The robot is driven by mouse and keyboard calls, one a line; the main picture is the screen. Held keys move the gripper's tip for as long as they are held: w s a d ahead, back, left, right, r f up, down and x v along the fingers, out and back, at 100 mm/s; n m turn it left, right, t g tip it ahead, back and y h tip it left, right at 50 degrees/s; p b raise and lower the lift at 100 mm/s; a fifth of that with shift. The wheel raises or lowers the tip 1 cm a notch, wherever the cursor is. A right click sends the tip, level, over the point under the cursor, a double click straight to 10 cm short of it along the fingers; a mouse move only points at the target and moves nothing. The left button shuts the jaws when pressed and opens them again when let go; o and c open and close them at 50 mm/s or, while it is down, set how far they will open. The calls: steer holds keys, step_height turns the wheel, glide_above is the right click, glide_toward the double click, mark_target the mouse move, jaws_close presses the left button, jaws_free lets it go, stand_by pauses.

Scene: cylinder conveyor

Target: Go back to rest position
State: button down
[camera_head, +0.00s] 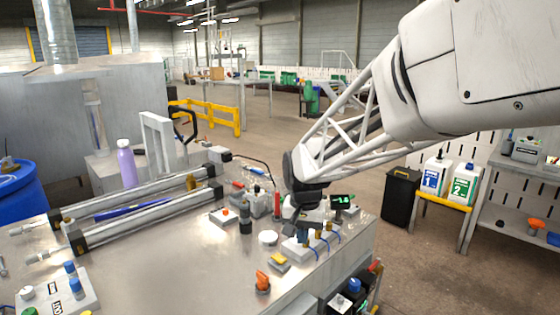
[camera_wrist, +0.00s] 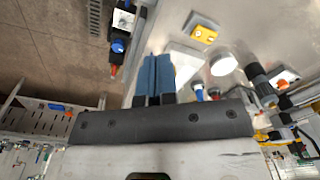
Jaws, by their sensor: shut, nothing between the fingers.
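My gripper (camera_wrist: 158,62) shows in the wrist view as two blue fingers side by side, shut with nothing between them. In the head view my white arm reaches in from the upper right, and its dark wrist end hangs over the right part of the metal workbench (camera_head: 185,255). The fingers are hard to make out there against the small devices below. In the wrist view the fingers lie in front of a pale block on the bench top. I cannot tell how far the fingertips are from it.
Cylinder rails (camera_head: 140,215) and a purple bottle (camera_head: 126,163) are on the bench's left and back. A yellow button block (camera_head: 278,262), an orange switch (camera_head: 262,281) and a white round cap (camera_head: 268,238) sit near my gripper. Numbered containers (camera_head: 464,184) stand to the right.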

steer(key=s+d, duration=0.4)
steer(key=s, duration=0.5)
steer(key=s+d+r+n+t, duration=0.1)
steer(key=s+d, duration=0.3)
steer(key=s, duration=0.6)
steer(key=s+d+r+n+t, duration=0.1)
steer(key=s+d, duration=0.3)
steer(key=s, duration=0.5)
steer(key=shift+s+d+r, duration=0.15)
steer(key=shift+s+d, duration=0.15)
steer(key=shift+d, duration=0.1)
steer(key=w+a+r+m, duration=0.1)
steer(key=w+a+m, duration=0.15)
steer(key=w, duration=0.45)
steer(key=w+a+r+m+g, duration=0.1)
steer(key=w+a+r, duration=0.15)
steer(key=w, duration=0.45)
steer(key=w+a+r+m, duration=0.1)
steer(key=w+a, duration=0.2)
steer(key=w, duration=0.3)
steer(key=w+a+f+m, duration=0.1)
steer(key=w+a+m, duration=0.1)
steer(key=w+a, duration=0.3)
steer(key=w+a+f+m+g, duration=0.1)
steer(key=w+a+f+m, duration=0.1)
steer(key=w+a, duration=0.4)
steer(key=w, duration=0.5)
steer(key=shift+w+a+f+g, duration=0.25)
steer(key=shift+w+f+g, duration=0.05)
steer(key=shift+f, duration=0.15)
